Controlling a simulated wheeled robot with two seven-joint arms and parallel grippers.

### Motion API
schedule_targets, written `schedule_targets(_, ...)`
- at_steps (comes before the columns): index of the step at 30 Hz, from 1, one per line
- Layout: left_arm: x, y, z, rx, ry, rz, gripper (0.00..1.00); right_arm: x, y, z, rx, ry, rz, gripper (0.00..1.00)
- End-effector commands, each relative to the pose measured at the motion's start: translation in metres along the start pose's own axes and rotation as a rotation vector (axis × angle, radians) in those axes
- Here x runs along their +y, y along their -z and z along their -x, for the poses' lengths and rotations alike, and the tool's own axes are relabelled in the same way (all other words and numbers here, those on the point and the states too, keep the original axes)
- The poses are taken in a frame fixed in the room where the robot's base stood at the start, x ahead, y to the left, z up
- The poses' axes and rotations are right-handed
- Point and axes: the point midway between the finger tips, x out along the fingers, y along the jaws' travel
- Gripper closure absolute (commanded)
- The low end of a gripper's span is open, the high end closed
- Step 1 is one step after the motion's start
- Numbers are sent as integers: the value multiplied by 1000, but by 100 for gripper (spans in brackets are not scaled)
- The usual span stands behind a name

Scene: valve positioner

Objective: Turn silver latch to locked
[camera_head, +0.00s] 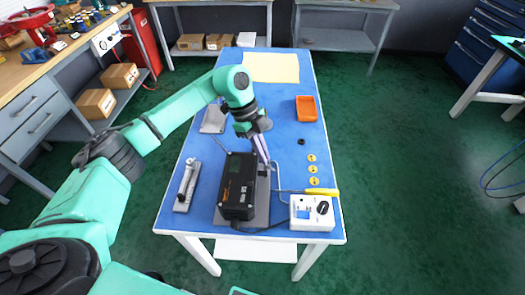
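The black valve positioner box (239,187) stands on a grey base plate (262,207) near the front of the blue-topped table. My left gripper (263,158) reaches down from above at the far right edge of the box. Its fingers are narrow and small here, and I cannot tell whether they are open or shut, or whether they touch anything. Small silver metal parts (267,172) show just below the fingertips, beside the box; the gripper partly hides them, so I cannot make out a latch or its position clearly. My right gripper is not in view.
A silver device on a grey plate (181,206) lies left of the box. A white unit with a black knob (312,212), a yellow-handled screwdriver (322,192), several yellow discs (312,169) and an orange tray (306,108) lie to the right. The table's middle right is mostly clear.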

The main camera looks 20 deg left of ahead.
Motion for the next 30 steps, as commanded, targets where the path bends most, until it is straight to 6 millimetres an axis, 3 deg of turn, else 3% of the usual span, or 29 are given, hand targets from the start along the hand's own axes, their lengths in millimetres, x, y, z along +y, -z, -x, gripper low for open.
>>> schedule_targets(30, -10, 5, 1, -3, -334, -831, 100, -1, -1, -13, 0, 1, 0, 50)
